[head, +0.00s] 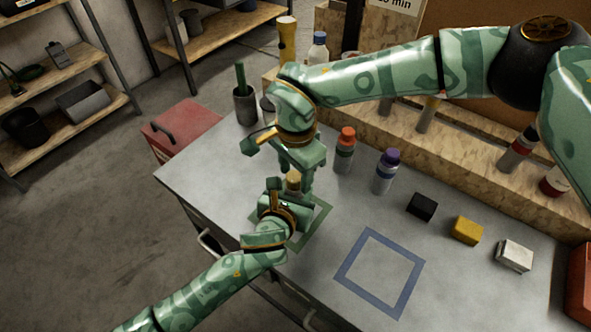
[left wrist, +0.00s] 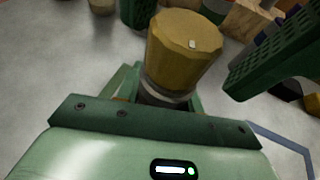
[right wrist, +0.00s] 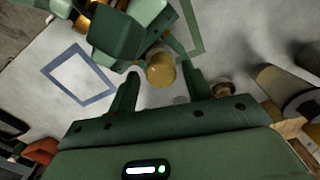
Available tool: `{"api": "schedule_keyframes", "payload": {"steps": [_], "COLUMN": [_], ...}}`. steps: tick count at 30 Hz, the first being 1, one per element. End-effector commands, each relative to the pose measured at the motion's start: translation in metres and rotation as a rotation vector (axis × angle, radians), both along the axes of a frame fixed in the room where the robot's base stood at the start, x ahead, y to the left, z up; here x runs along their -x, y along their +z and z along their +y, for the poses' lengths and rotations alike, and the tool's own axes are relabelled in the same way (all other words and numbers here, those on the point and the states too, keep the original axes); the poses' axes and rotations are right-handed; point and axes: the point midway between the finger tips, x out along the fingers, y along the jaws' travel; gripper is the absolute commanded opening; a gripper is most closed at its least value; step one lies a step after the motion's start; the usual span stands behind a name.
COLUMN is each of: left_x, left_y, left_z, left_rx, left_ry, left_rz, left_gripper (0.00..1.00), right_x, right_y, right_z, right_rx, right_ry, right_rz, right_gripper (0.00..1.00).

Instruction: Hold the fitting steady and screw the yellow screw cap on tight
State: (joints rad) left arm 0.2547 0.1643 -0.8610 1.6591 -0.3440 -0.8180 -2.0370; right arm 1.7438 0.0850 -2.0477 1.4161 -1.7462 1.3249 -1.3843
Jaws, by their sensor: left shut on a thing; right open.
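The yellow screw cap (head: 293,178) sits on top of the fitting between my two grippers. In the left wrist view the cap (left wrist: 182,50) has a small pale mark, with the grey fitting (left wrist: 163,94) just below it. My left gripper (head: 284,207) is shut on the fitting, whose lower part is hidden. My right gripper (head: 298,163) is above, pointing down, and open. In the right wrist view the cap (right wrist: 160,70) lies between the spread fingers, with gaps at both sides. I cannot tell how tightly the cap sits.
A green square outline (head: 322,214) lies below the grippers, and an empty blue square outline (head: 382,236) is to the right. Bottles with orange (head: 346,146) and purple (head: 386,171) caps stand close behind. Black (head: 422,206), yellow (head: 467,230) and white (head: 514,255) blocks line the right side.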

Motion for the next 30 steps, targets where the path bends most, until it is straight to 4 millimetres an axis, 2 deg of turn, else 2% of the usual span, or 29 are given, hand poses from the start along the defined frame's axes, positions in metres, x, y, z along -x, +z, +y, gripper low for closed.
{"api": "schedule_keyframes", "payload": {"steps": [2,5,6,7,8,9,11,12,17,30], "left_x": [0.0001,0.0001,0.0001,0.0001,0.0001,0.0001,0.0001,0.0001,0.0001,0.0001], "left_y": [-0.0018,-0.0018,-0.0018,-0.0018,-0.0018,-0.0018,-0.0018,-0.0018,-0.0018,-0.0018], "left_z": [0.0012,0.0012,0.0012,0.0012,0.0012,0.0012,0.0012,0.0012,0.0012,0.0012], "left_rx": [-0.004,-0.004,-0.004,-0.004,-0.004,-0.004,-0.004,-0.004,-0.004,-0.004], "left_ry": [0.002,0.002,0.002,0.002,0.002,0.002,0.002,0.002,0.002,0.002], "left_rz": [0.003,0.003,0.003,0.003,0.003,0.003,0.003,0.003,0.003,0.003], "left_gripper": [0.08,0.08,0.08,0.08,0.08,0.08,0.08,0.08,0.08,0.08], "right_x": [-0.0001,-0.0001,-0.0001,-0.0001,-0.0001,-0.0002,-0.0003,-0.0002,-0.0003,-0.0003], "right_y": [-0.0001,-0.0001,-0.0001,-0.0001,-0.0001,0.0,0.0,0.0,-0.0001,-0.0004], "right_z": [0.0001,0.0,0.0,0.0,0.0,-0.0001,0.0,-0.0001,-0.0002,-0.0002], "right_rx": [0.0,0.0,0.0,0.0,0.0,0.0,0.001,0.0,0.001,0.007], "right_ry": [-0.001,-0.002,-0.003,-0.003,-0.003,-0.003,-0.004,-0.004,-0.094,-1.101], "right_rz": [0.0,0.0,0.0,0.0,0.0,0.0,-0.001,0.0,0.0,0.006], "right_gripper": [0.5,0.25,0.14,0.08,0.08,0.26,0.1,0.04,0.04,0.04]}}
